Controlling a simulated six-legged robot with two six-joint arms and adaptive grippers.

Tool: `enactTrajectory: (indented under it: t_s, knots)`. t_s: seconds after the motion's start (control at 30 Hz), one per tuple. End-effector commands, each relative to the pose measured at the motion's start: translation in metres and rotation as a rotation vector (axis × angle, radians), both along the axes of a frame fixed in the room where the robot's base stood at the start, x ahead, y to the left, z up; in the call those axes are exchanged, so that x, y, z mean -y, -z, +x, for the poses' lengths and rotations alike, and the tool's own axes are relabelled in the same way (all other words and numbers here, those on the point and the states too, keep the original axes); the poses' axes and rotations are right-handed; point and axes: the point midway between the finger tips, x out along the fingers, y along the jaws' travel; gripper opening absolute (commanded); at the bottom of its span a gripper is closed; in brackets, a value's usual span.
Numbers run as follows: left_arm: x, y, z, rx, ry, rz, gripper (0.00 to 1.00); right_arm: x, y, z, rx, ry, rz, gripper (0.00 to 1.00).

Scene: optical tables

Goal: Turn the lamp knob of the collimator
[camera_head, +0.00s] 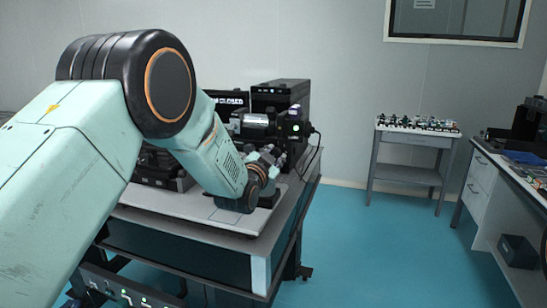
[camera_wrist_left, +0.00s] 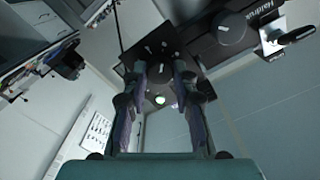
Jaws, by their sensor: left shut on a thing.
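The collimator (camera_head: 258,124) lies on the table at the middle of the head view, a dark cylinder with a black end housing at its right. In the left wrist view its black end panel (camera_wrist_left: 150,52) faces me, with the round dark lamp knob (camera_wrist_left: 160,73) on it and a bright white spot below. My left gripper (camera_head: 273,154) is at this end, just below the housing in the head view. In the left wrist view its fingertips (camera_wrist_left: 160,69) are on either side of the knob, closed on it. The knob is not distinguishable in the head view. My right gripper is not in view.
Black boxes (camera_head: 281,95) stand behind the collimator on the optical table (camera_head: 215,222). A dark cable hangs from the end housing. A small grey side table (camera_head: 410,139) with small parts and a bench (camera_head: 480,187) stand at the right. Blue floor between is clear.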

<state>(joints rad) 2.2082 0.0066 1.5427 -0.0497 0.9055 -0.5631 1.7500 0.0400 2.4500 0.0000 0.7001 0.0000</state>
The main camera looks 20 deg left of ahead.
Motion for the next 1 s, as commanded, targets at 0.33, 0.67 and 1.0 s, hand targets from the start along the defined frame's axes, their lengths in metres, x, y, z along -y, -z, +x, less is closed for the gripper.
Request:
enactTrajectory:
  t_s: [0.33,0.67,1.0]
  knots:
    - [0.0005,-0.0010,0.0002,0.003,0.002,0.001,0.31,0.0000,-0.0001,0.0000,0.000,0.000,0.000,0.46]
    - [0.0003,-0.0004,0.0001,0.001,0.001,0.000,0.50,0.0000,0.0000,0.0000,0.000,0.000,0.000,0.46]
    - [-0.0002,0.0000,-0.0079,-0.001,0.001,0.000,0.50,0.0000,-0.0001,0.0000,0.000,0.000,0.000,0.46]
